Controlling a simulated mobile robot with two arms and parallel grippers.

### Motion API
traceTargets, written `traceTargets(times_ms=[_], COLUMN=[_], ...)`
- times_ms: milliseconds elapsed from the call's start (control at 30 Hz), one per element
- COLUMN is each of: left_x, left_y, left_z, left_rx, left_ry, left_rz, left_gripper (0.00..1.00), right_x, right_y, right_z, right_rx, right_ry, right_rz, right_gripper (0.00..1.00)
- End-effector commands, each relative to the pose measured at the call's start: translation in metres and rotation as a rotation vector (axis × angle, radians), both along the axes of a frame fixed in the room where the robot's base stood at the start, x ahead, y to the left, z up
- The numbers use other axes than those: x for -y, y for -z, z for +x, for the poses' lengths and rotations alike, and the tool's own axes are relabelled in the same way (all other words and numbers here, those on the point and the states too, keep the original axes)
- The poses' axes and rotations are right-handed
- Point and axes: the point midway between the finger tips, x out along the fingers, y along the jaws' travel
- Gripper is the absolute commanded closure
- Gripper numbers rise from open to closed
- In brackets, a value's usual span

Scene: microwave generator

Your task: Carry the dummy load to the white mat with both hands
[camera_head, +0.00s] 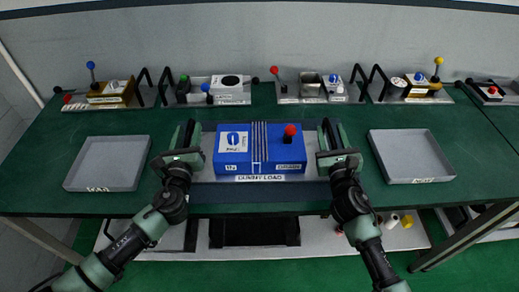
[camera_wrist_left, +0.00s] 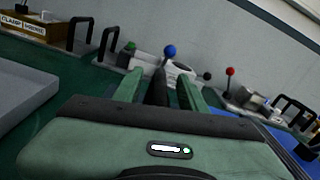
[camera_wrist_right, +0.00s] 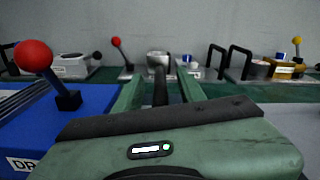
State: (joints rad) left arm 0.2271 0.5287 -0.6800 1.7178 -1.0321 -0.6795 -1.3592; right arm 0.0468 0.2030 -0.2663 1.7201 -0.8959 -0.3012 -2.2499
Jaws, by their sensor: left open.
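The dummy load is a blue box (camera_head: 260,146) with a red ball knob, on a grey base labelled DUMMY LOAD at the middle of the green table. Part of it shows at the left of the right wrist view (camera_wrist_right: 75,125). My left gripper (camera_head: 187,132) is at its left side and my right gripper (camera_head: 329,132) at its right side. In each wrist view a dark upright bar stands between the green fingers. The fingers look apart on both grippers; whether they touch the bars, I cannot tell. I cannot clearly make out a white mat.
A shallow grey tray (camera_head: 107,165) lies at left, another (camera_head: 411,157) at right, each with a small label. Along the back stand panels with knobs and black handles, including a white unit (camera_head: 230,88) and a red-knobbed lever (camera_head: 275,72). Green tabletop is bare around the trays.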

Motion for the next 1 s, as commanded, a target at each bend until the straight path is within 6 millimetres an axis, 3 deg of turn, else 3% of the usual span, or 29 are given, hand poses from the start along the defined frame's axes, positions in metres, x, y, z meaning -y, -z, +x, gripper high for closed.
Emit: traceTargets(times_ms=[167, 300, 1000], left_x=[0.0000, -0.0002, -0.0011], left_y=[0.0002, 0.0002, 0.0006], left_z=[-0.0002, -0.0003, -0.0004], left_rx=[0.000, 0.000, -0.002], left_ry=[0.000, 0.000, -0.003], left_rz=[0.000, 0.000, -0.001], left_gripper=[0.61, 1.00, 1.00], right_x=[0.0001, 0.0002, 0.0009], right_y=[0.0000, 0.0001, 0.0000], right_z=[-0.0001, -0.0002, -0.0003], right_rx=[0.000, 0.000, 0.000], right_ry=[0.000, 0.000, 0.001], right_rz=[0.000, -0.001, -0.003], right_gripper=[0.63, 1.00, 1.00])
